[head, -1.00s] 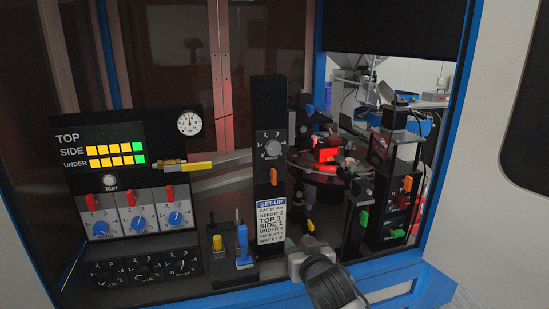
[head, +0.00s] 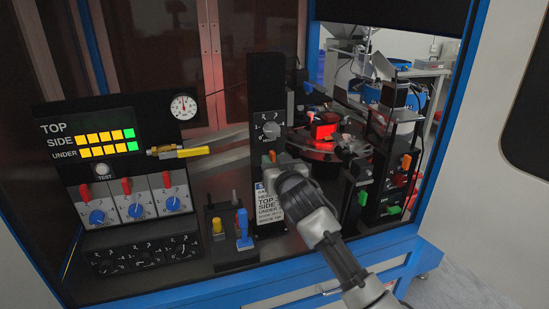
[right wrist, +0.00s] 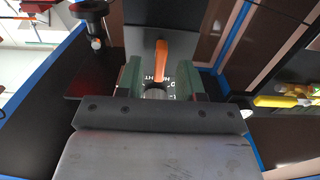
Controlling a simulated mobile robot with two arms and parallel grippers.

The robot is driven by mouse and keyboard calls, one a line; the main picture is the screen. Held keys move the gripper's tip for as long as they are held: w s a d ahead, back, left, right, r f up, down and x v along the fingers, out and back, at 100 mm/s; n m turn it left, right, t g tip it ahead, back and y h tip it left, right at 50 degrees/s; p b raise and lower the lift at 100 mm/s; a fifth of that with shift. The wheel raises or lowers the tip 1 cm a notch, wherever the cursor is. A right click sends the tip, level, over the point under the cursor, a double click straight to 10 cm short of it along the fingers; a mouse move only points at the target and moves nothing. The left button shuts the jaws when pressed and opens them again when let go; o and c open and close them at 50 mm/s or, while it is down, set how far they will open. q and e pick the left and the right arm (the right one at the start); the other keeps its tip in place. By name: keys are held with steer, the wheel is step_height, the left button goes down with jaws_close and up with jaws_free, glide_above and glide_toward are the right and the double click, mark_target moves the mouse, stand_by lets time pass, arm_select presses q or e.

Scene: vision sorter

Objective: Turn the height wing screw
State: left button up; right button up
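An orange wing-shaped handle (head: 272,155), which I take to be the height wing screw, sits on the front of the black upright column (head: 266,95), below a grey numbered dial (head: 271,129). In the right wrist view the orange handle (right wrist: 161,58) points up between the two green fingers. My right gripper (head: 275,164) is at the column, just below the handle, and hides part of the set-up label (head: 267,204). Its fingers (right wrist: 160,80) stand apart with a gap on each side of the handle. My left gripper is not in view.
A panel with a lit display (head: 108,140), red levers and blue knobs (head: 134,210) stands left. A yellow-handled valve (head: 182,152) is near the column. A small block with a blue lever (head: 243,230) stands close in front. A red-lit turntable (head: 322,132) lies behind right.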

steer(key=shift+w+a, duration=0.1)
steer(key=shift+w, duration=0.25)
jaws_close()
